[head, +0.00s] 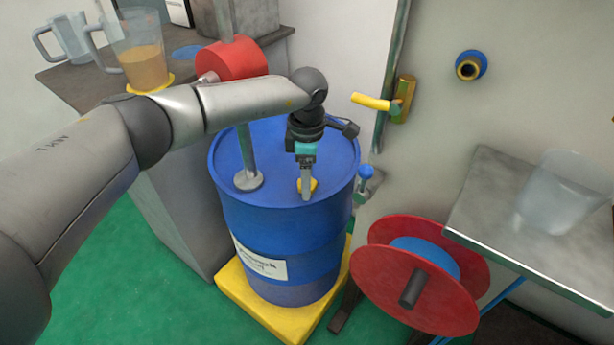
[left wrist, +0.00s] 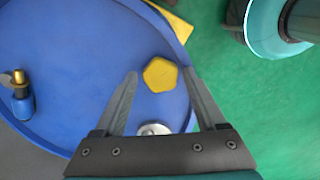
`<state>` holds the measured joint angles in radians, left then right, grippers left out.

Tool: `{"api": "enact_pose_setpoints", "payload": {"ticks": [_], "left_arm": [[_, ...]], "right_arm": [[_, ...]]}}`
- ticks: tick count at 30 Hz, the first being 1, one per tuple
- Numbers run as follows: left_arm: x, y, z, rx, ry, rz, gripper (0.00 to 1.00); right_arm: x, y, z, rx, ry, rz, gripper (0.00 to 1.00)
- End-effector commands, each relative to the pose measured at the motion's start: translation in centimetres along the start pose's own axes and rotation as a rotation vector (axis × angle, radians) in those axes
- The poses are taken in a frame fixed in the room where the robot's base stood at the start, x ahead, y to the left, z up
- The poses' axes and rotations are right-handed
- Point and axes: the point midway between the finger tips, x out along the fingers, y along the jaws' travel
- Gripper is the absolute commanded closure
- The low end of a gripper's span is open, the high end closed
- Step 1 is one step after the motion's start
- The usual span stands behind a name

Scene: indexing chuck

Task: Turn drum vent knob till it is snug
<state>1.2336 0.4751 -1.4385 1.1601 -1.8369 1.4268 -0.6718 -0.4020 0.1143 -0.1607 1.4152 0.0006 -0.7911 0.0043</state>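A blue drum (head: 285,232) stands upright, and its lid (left wrist: 80,75) fills much of the left wrist view. The yellow vent knob (head: 312,184) sits near the lid's front edge, partly hidden by my left gripper (head: 306,195) in the head view. In the left wrist view the knob (left wrist: 160,74) is a many-sided yellow cap. There my left gripper (left wrist: 161,72) has its fingers apart, one tip on each side of the knob. I see gaps between tips and knob; their height relative to it is unclear. My right gripper is not in view.
A pipe (head: 247,150) with a red part (head: 232,60) rises from the lid. A blue tap (head: 366,172) is at the drum's right. A red reel (head: 415,275) stands at right. A jug (head: 140,50) is on the back-left counter. The drum stands on a yellow base (head: 262,318).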

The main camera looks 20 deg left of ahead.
Motion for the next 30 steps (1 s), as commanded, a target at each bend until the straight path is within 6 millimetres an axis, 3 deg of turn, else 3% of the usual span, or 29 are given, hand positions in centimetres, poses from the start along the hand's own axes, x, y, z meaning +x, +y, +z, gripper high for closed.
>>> {"api": "enact_pose_setpoints", "payload": {"ticks": [3, 14, 30], "left_arm": [[0.1, 0.0, 0.0, 0.0, 0.001, -0.001, 0.16], [-0.5, 0.0, 0.0, 0.0, 0.001, -0.001, 0.16], [-8.1, 0.0, 0.0, 0.0, 0.0, 0.001, 0.16]], "right_arm": [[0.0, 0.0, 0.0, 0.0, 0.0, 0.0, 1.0], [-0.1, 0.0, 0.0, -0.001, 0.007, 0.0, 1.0], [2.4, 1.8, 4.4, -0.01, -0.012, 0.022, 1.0]]}}
